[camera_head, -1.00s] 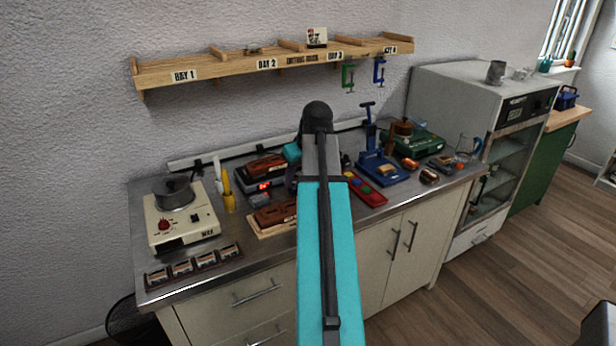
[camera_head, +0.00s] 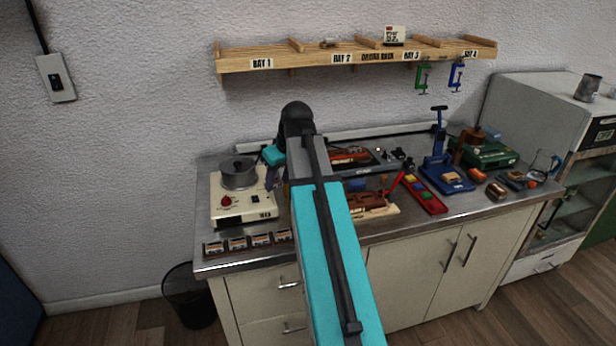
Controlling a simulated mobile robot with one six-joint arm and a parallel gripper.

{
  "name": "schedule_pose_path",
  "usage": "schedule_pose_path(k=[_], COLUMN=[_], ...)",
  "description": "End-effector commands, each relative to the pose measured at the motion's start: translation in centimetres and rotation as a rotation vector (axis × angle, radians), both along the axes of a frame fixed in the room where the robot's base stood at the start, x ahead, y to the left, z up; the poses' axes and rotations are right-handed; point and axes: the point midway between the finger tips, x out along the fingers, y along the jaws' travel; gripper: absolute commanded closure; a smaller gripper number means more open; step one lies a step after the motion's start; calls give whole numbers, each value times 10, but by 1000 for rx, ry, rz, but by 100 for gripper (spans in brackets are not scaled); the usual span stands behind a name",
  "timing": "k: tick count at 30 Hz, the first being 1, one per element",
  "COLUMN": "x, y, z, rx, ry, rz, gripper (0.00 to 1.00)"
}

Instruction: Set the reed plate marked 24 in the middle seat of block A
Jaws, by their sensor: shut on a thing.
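My gripper (camera_head: 271,179) shows only in part, left of my cyan arm and close to the right side of the hot plate. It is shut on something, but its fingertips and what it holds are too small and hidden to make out. A reddish-brown block (camera_head: 368,201) lies on a pale wooden board just right of my arm, its left part hidden. Another reddish-brown block (camera_head: 350,156) lies on a dark device behind it. I cannot read which is block A, see its seats, or pick out the plate marked 24.
A hot plate (camera_head: 240,208) with a pot (camera_head: 238,174) stands at the left. Several small labelled holders (camera_head: 237,243) line the front edge. A red tray (camera_head: 427,196) and a blue press (camera_head: 446,178) stand to the right. A wooden shelf (camera_head: 290,63) hangs above.

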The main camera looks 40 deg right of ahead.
Motion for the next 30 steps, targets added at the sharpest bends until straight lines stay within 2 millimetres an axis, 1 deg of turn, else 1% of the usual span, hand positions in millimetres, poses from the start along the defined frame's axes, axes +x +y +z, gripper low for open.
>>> schedule_pose_path(k=[1,8,9,14,15,21,24,27,30], x=[6,27,30,38,40,44,44,43,42], y=[18,86,98,144,156,213,239,260,269], z=[0,0,0,0,0,-1,-1,-1,-1], rx=[0,0,0,-1,-1,-1,-1,0,-1], ry=[0,1,1,2,2,2,2,2,0], rz=[21,89,99,130,136,148,134,97,35], gripper=[100,100,100,100,100,100,100,100,100])
